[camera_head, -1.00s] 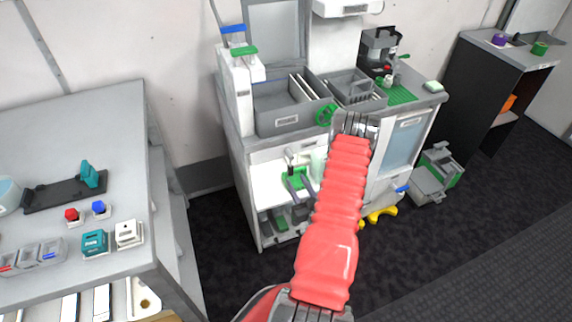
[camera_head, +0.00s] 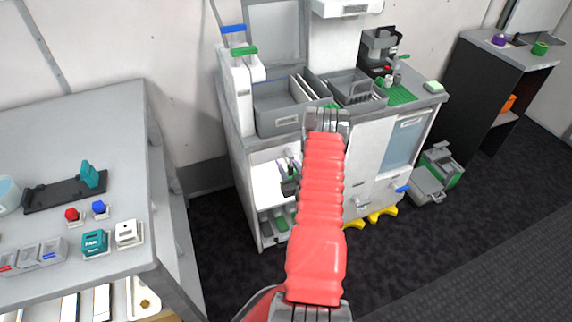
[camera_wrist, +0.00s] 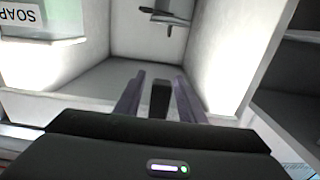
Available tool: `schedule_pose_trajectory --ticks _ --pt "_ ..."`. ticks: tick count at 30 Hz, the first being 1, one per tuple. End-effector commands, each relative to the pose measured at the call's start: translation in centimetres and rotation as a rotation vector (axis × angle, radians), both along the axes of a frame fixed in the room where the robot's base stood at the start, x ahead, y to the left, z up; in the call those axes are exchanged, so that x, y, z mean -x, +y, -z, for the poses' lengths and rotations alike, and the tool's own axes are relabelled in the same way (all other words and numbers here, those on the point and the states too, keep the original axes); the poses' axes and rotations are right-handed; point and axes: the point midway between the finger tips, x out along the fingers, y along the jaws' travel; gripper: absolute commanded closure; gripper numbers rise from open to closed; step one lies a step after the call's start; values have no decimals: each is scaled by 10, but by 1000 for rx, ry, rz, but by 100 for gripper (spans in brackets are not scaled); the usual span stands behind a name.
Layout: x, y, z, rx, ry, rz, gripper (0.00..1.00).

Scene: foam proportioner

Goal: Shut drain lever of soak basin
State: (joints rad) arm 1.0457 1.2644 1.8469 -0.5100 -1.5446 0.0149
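The grey basin (camera_head: 272,120) sits on the counter top. I take it to be the soak basin. A small grey pipe fitting with a crossbar (camera_wrist: 165,17) hangs at the top of the wrist view inside the white compartment; it may be the drain lever, but I cannot tell. My gripper (camera_head: 295,166) is at the open compartment below the basin, partly hidden by my red arm. In the wrist view my gripper (camera_wrist: 160,85) has its two purple-grey fingers apart, with a dark block between their bases. The fingers are clear of the fitting.
White compartment walls (camera_wrist: 225,60) stand close on both sides. A SOAP label (camera_wrist: 20,14) shows upside down at the upper left. A lower shelf (camera_head: 275,222) holds grey and green items. A grey caddy (camera_head: 355,90) and green mat (camera_head: 398,94) are on the counter.

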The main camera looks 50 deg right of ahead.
Motion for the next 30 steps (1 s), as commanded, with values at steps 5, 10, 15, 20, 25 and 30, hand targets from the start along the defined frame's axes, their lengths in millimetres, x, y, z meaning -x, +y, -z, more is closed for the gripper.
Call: schedule_pose_trajectory --ticks 5,10,15,20,25,30 --pt "0 0 0 0 0 0 66" --pt "0 0 0 0 0 0 78" --pt "0 0 0 0 0 0 90" --pt "0 0 0 0 0 0 100" --pt "0 0 0 0 0 0 100" --pt "0 5 0 -1 1 -2 100"
